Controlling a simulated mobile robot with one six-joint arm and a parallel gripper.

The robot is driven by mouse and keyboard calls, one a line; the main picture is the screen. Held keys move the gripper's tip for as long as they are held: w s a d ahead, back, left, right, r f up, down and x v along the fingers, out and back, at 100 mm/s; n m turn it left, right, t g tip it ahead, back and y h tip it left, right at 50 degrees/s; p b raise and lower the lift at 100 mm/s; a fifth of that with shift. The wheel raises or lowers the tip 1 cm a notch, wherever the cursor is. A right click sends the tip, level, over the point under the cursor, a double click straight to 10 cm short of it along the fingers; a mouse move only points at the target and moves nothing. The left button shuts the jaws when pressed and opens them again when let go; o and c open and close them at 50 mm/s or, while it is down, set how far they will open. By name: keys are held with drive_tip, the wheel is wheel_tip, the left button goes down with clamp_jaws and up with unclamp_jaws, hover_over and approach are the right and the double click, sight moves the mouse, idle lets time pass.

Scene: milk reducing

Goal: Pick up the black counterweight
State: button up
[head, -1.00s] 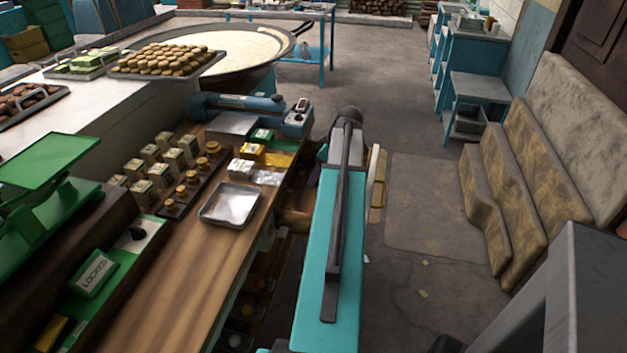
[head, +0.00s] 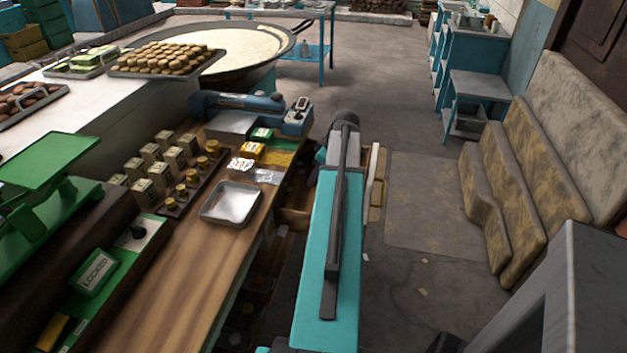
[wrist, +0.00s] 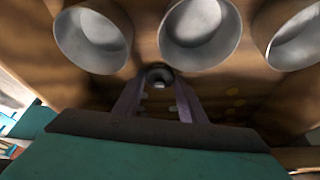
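A small dark round piece with a pale centre (wrist: 159,76) shows in the wrist view, deep between my fingers. It may be the black counterweight, but the shade makes this unsure. My gripper (wrist: 158,88) has its two fingers apart, one on each side of this piece; I cannot make out contact. In the head view my teal arm hides the gripper, and I cannot pick out the counterweight there.
Several grey metal cups (wrist: 201,32) line the top of the wrist view, close above my fingers. Open floor (head: 425,200) lies right of my arm.

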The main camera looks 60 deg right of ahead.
drive_tip(key=c, duration=0.4)
drive_tip(key=shift+c, duration=0.3)
wheel_tip(320, 180, up, 10)
drive_tip(key=b, duration=0.1)
idle(0.4)
idle(0.5)
